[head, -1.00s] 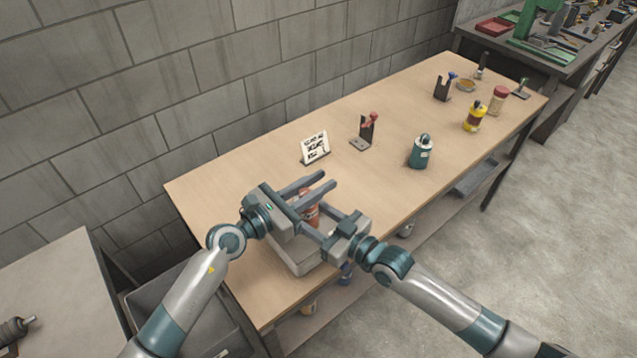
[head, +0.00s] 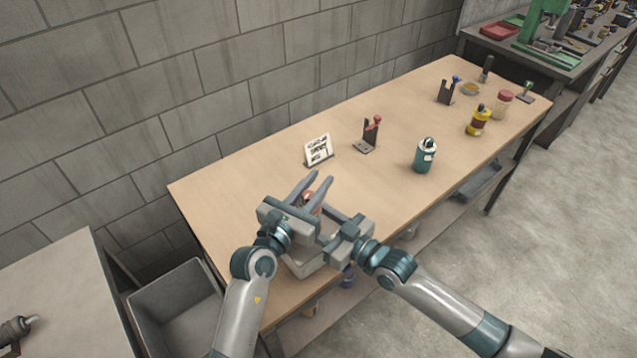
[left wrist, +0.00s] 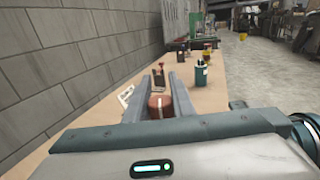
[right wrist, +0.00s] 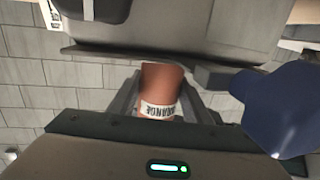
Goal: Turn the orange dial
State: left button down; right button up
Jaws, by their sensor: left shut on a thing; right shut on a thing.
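The orange dial (left wrist: 159,106) is a reddish-orange round cap with a white mark, between the two fingers of my left gripper (left wrist: 163,98) in the left wrist view. In the head view the orange thing (head: 311,201) is mostly hidden by my grippers. My left gripper (head: 313,188) is shut on the dial from the left. In the right wrist view an orange cylinder (right wrist: 162,85) with a white label reading ORANGE is between the fingers of my right gripper (right wrist: 155,90). That gripper is shut on this cylinder from the right.
A white tray (head: 300,268) is below my grippers at the table's near edge. A printed card (head: 318,149), a stand with a red top (head: 369,134), a teal bottle (head: 425,155) and a yellow bottle (head: 479,121) stand farther along the table (head: 240,190). A grey bin (head: 180,300) is at left.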

dwell(0.3)
pick_arm(q)
jog(key=c, duration=1.5)
grip_release()
jog(key=v, duration=1.2)
